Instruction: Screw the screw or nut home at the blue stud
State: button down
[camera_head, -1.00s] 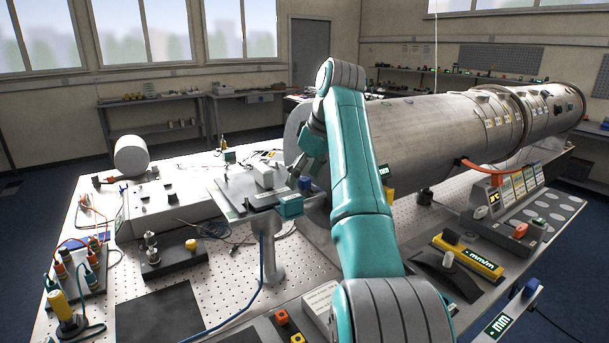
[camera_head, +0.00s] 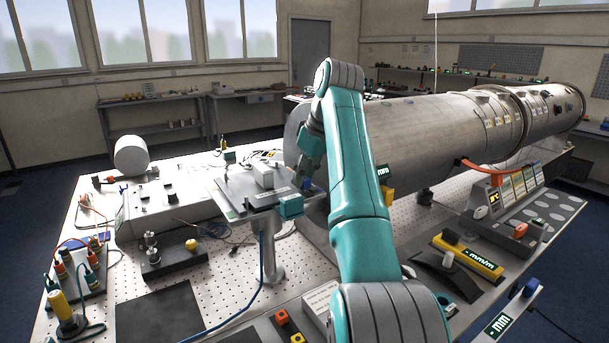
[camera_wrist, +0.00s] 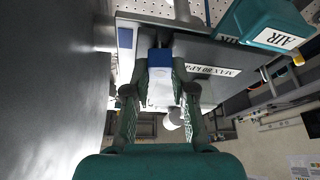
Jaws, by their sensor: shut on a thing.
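In the wrist view, my gripper (camera_wrist: 160,68) has its two fingers on either side of a small blue piece (camera_wrist: 160,57) at the fingertips. It is shut on that piece; I cannot tell whether the piece is the nut or screw, or the stud itself. Any thread is too small to see. In the head view, my gripper (camera_head: 306,177) is mostly hidden by my arm and points down beside the pipe's near end. A bit of blue (camera_head: 307,184) shows at its tips, just right of the raised grey plate.
A teal box marked AIR (camera_wrist: 270,25) is close to the gripper; it also shows in the head view (camera_head: 290,206). The large steel pipe (camera_head: 430,130) lies close on the right.

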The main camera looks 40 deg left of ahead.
jog(key=m+t, duration=0.1)
jog(key=m, duration=0.3)
jog(key=shift+t, duration=0.4)
jog(key=shift+m+h, duration=0.3)
jog(key=shift+m, duration=0.1)
jog(key=shift+m, duration=0.5)
jog(key=m+t+h, duration=0.1)
jog(key=m, duration=0.2)
jog(key=shift+m, duration=0.4)
jog(key=shift+a+m+t+h, duration=0.1)
jog(key=shift+m+t+h, duration=0.3)
jog(key=shift+m, duration=0.5)
jog(key=m+h, duration=0.1)
jog(key=m, duration=0.2)
jog(key=shift+m, duration=0.3)
